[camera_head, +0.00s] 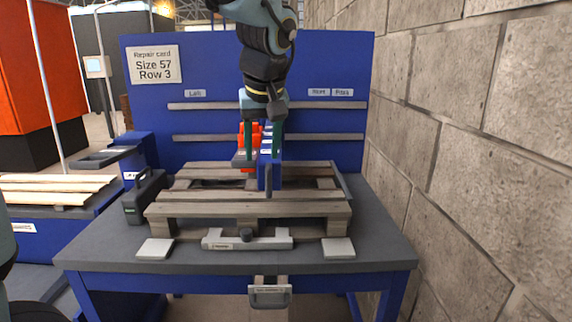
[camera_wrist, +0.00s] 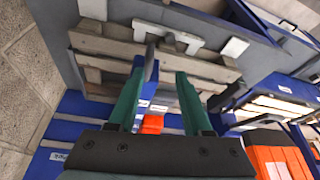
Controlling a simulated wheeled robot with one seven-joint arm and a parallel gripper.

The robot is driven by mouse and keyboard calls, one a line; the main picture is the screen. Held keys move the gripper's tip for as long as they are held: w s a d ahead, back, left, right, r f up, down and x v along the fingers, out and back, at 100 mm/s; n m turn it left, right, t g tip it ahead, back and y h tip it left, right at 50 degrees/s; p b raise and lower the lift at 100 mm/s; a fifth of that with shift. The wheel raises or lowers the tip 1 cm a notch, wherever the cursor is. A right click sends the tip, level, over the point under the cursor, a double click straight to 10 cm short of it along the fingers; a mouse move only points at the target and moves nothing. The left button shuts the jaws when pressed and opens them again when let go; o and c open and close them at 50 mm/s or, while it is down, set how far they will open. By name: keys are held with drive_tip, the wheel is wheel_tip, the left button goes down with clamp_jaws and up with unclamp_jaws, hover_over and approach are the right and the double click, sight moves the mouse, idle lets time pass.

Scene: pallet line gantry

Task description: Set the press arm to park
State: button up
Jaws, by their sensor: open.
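A blue upright (camera_head: 268,172) with several white marks stands at the middle of the wooden pallet, partly behind my gripper. A grey lever bar (camera_head: 268,183) hangs upright at its front; I take this for the press arm, but cannot read its marks. My gripper (camera_head: 262,157) points down just above and in front of it, with green fingers apart and empty. In the wrist view, the grey bar (camera_wrist: 150,64) shows between the fingertips (camera_wrist: 160,68), nearer the left finger. I cannot tell whether they touch.
The pallet (camera_head: 250,209) lies on a grey-topped bench (camera_head: 110,245). A white bar with a dark knob (camera_head: 247,236) lies in front of it. A dark case (camera_head: 143,198) stands left. A block wall (camera_head: 470,150) closes the right side; a blue back panel (camera_head: 205,140) stands behind.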

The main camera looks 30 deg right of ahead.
sight(269, 173)
drive_tip(key=x, duration=0.3)
drive_tip(key=d+p+x, duration=0.1)
drive_tip(key=x, duration=0.2)
drive_tip(key=d+p+x, duration=0.1)
drive_tip(key=x, duration=0.3)
drive_tip(key=shift+a+r, duration=0.1)
clamp_jaws()
idle(0.3)
idle(1.0)
